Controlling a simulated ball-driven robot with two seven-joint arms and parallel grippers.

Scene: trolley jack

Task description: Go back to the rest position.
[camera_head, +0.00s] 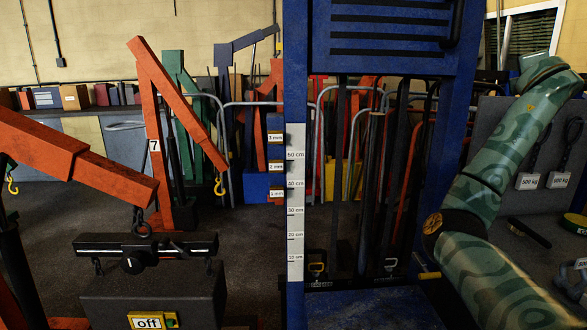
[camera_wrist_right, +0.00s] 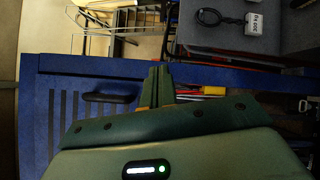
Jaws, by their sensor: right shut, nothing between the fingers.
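My right gripper (camera_wrist_right: 160,85) shows in the right wrist view, its two fingers together and nothing between them. It is in front of a blue slotted frame (camera_wrist_right: 60,110), and I cannot tell how far apart they are. My green patterned right arm comes in at the right of the head view, with its gripper not visible there. My left gripper is in neither view.
A blue frame (camera_head: 296,60) with a centimetre scale (camera_head: 295,200) stands in the middle. An orange crane arm (camera_head: 80,155) holds a black beam (camera_head: 145,245) over a block with an "off" sign (camera_head: 148,322).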

